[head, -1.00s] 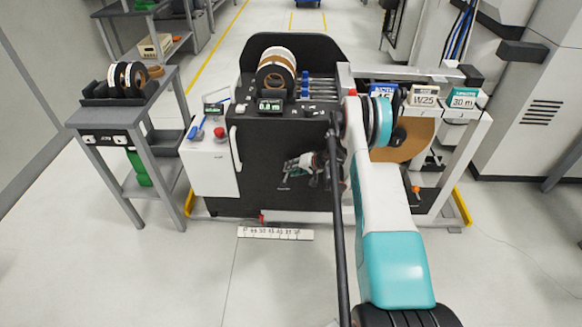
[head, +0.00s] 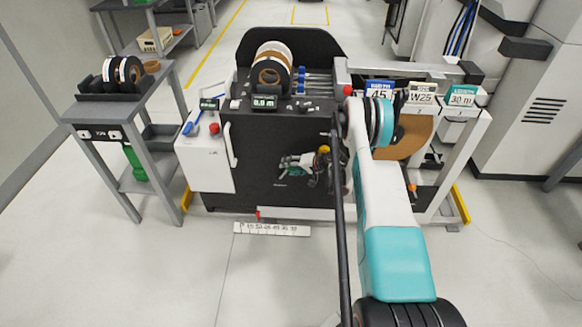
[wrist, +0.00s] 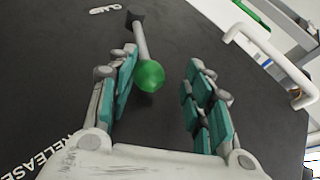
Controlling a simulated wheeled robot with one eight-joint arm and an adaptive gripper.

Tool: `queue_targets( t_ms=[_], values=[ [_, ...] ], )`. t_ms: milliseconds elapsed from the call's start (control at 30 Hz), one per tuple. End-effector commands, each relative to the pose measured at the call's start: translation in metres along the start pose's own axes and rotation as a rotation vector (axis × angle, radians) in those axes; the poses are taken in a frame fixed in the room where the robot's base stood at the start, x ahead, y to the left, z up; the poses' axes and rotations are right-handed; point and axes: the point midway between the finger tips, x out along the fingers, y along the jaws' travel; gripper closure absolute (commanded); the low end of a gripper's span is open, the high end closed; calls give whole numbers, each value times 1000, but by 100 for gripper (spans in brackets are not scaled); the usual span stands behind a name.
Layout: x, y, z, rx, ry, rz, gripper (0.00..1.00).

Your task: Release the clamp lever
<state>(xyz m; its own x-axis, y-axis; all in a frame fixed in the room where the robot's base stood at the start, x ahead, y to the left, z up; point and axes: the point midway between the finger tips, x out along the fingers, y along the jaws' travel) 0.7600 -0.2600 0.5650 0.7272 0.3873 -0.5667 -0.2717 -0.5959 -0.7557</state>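The clamp lever (wrist: 141,42) shows in the wrist view as a grey shaft with a green ball knob, running from a dark pivot on a black panel. Its green ball (wrist: 149,77) sits between my fingers in that view, closer to the left finger, with a wide gap to the right one. I cannot tell whether the left finger touches it. My gripper (wrist: 160,92) is open, with teal pads on both fingers. In the head view my gripper (head: 286,162) is in front of the machine's black front panel (head: 262,190); the lever is not clearly distinguishable there.
White "RELEASE" lettering (wrist: 38,153) is on the panel at lower left. A white handle (wrist: 262,45) stands out at the panel's right. In the head view, a grey cart with tape rolls (head: 120,75) stands left of the machine. The floor in front is mostly clear.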

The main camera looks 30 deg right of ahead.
Motion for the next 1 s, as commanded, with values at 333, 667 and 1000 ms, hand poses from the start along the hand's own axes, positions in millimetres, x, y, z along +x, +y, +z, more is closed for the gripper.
queue_targets(
  t_ms=[333, 667, 1000],
  values=[
    [-6, 0, -1, 0, 2, 1, 53],
    [-66, 0, -1, 2, 3, 1, 53],
    [-114, 0, 0, 1, 1, 0, 53]
  ],
)
